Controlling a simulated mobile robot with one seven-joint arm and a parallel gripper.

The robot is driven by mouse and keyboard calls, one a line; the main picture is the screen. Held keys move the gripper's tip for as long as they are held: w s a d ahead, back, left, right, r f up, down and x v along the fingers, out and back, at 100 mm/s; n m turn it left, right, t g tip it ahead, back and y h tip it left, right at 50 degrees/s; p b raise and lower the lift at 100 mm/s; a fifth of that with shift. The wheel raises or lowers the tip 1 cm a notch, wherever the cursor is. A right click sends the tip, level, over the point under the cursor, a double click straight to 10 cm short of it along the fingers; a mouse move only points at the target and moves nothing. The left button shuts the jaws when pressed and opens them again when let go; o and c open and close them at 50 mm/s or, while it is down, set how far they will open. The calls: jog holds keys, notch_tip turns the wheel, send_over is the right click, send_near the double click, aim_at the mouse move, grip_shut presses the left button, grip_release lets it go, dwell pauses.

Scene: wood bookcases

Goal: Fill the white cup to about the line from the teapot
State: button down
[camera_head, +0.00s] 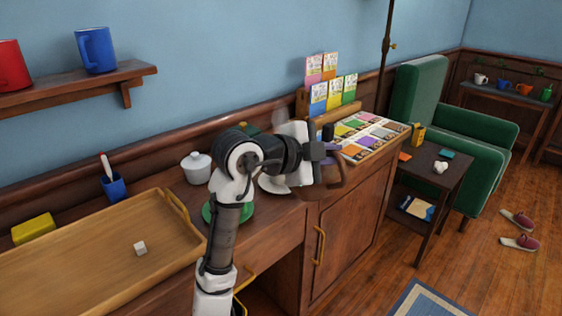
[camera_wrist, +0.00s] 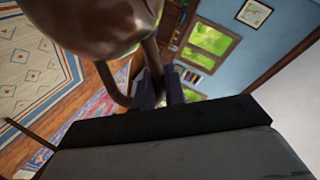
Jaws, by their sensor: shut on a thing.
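In the wrist view a glossy brown teapot (camera_wrist: 95,22) fills the top left, with its curved handle (camera_wrist: 122,88) at my gripper. My gripper (camera_wrist: 160,85) is shut on this handle, and its bluish fingers show beside it. In the head view my gripper (camera_head: 326,154) is above the cabinet top's front edge, and part of the brown teapot (camera_head: 332,186) shows beside and below it. The teapot's spout is not clear in either view. A white saucer-like rim (camera_head: 270,186) shows behind my arm. I cannot make out the white cup or its line; my arm hides that area.
A white lidded pot (camera_head: 196,168) and a green plate (camera_head: 246,211) stand near my arm. A card display (camera_head: 372,134) stands at right. The floor (camera_head: 480,275) at right is partly open.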

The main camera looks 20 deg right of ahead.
jog(key=shift+w+r+p, duration=0.35)
jog(key=shift+r+p, duration=0.15)
dwell(0.6)
